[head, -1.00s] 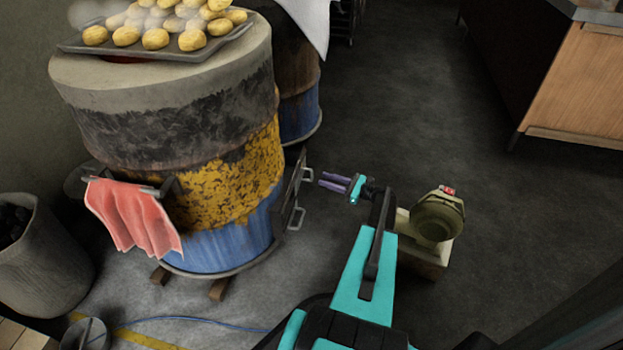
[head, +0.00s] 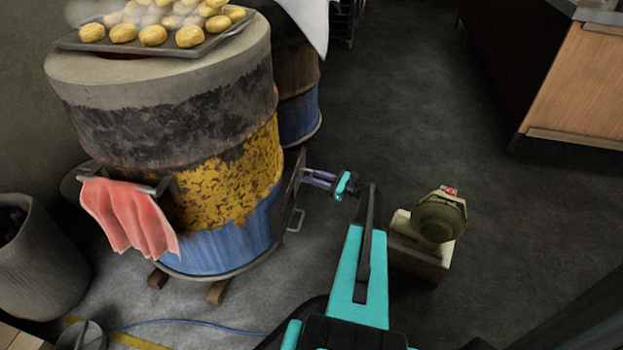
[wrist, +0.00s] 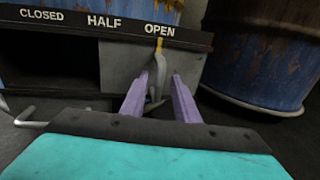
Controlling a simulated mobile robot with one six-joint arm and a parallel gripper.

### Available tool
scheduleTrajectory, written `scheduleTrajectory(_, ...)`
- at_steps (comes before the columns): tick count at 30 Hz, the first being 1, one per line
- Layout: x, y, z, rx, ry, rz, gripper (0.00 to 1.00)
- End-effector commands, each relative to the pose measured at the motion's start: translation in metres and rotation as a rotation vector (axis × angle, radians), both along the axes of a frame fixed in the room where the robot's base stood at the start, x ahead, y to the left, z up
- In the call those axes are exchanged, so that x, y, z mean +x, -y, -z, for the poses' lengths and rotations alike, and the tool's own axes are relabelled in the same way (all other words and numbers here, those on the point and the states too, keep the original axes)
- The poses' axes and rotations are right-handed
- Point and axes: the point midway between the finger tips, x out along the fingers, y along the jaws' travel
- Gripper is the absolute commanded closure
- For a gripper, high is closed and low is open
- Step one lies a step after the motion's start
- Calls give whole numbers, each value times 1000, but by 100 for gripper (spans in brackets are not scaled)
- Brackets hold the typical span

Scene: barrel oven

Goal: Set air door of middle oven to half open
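The middle oven (head: 240,170) is a barrel with yellow and blue peeling paint. Its air door (wrist: 125,75), a grey plate, sits at the right under the strip (wrist: 95,22) marked CLOSED, HALF, OPEN. A yellow pointer (wrist: 159,44) above its handle (wrist: 158,66) lines up with OPEN. A dark opening shows left of the plate. My gripper (wrist: 161,78) is open, its two purple fingers apart at the handle, which appears between the tips, nearer the left finger. In the head view my gripper (head: 310,178) is at the oven's right side; contact cannot be told.
A second handle (wrist: 38,120) shows lower left in the wrist view. Another barrel (wrist: 265,55) stands close on the right. A green blower (head: 439,217) sits on the floor right of my arm. A tray (head: 80,43) of buns rests on the oven; a red cloth (head: 128,215) hangs from it.

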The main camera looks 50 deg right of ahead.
Motion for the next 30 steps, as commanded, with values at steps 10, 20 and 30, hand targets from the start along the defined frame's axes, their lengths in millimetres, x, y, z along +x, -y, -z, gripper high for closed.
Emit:
scheduleTrajectory(10, 11, -4, 0, 1, 0, -1, 72)
scheduleTrajectory(20, 11, -5, 0, 1, 0, -1, 100)
scheduleTrajectory(30, 9, -9, -1, 1, 0, -1, 100)
